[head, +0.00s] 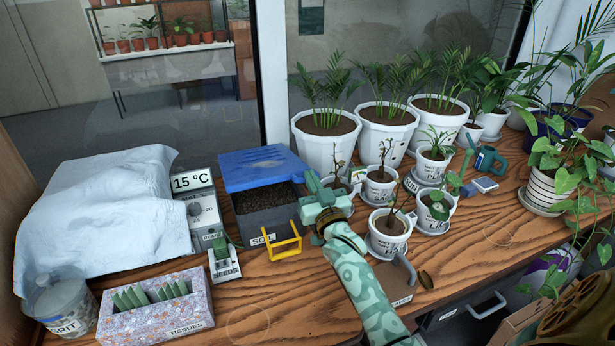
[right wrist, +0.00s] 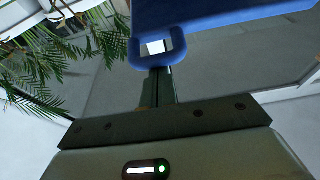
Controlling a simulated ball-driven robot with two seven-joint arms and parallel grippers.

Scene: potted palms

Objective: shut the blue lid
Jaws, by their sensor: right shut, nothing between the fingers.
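The blue lid (head: 262,166) is open, slanting over the back of a dark grey bin (head: 268,222) marked SOIL. Dark soil shows inside below it. My right gripper (head: 313,183) is shut and empty at the lid's right side. In the right wrist view, the blue lid (right wrist: 215,14) fills the top and has a loop-shaped tab. My right gripper's closed fingers (right wrist: 159,80) are at the lower edge of this loop. I cannot tell whether they touch it. My left gripper is not in view.
A yellow frame-like handle (head: 284,243) is in front of the bin. A grey 15 °C unit (head: 203,217) stands close on its left. Small white pots, including one (head: 388,236), crowd the right. A tissue box (head: 158,318) is at front left.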

